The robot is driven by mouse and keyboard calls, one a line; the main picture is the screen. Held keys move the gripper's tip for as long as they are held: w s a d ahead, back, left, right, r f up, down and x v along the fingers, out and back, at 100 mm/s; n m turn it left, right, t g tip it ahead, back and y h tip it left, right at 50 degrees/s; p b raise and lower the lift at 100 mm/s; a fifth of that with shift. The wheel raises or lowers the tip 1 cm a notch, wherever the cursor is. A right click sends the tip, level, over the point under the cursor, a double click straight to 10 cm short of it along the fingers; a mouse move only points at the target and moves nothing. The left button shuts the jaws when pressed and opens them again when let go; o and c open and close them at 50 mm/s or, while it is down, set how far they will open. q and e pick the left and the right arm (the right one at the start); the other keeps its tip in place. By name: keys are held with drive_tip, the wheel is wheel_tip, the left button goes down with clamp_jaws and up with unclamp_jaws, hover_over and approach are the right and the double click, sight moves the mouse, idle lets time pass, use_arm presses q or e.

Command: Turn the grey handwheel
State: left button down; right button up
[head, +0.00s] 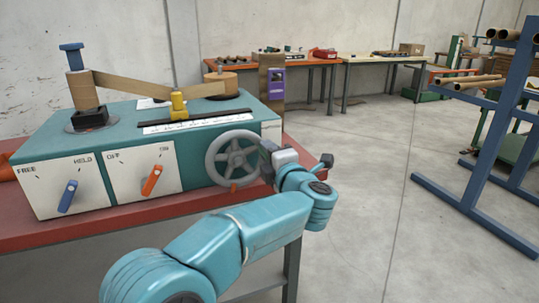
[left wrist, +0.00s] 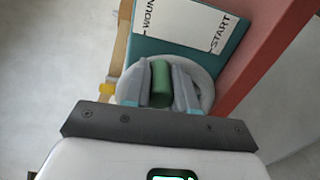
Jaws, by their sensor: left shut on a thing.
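The grey handwheel (head: 211,160) is a spoked wheel on the front right of the teal winder (head: 205,118). My left gripper (head: 268,158) is at the right side of its rim. In the left wrist view, my left gripper (left wrist: 160,88) is shut on a green handle (left wrist: 161,82), with a finger on each side. The light grey wheel (left wrist: 207,86) shows behind the fingers. In the head view the gripper hides the handle and part of the rim. My right gripper is not in view.
The winder stands on a red bench (head: 90,232). An orange switch (head: 152,180) and a blue switch (head: 68,195) are on its front, left of the wheel. A blue rack (head: 490,150) stands at the right. Bare floor lies between.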

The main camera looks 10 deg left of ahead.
use_arm(q)
drive_tip(key=c, duration=0.9)
unclamp_jaws()
drive_tip(key=p+v, duration=0.1)
drive_tip(key=v, duration=1.5)
drive_tip(key=shift+s+d, duration=0.1)
drive_tip(key=shift+s, duration=0.05)
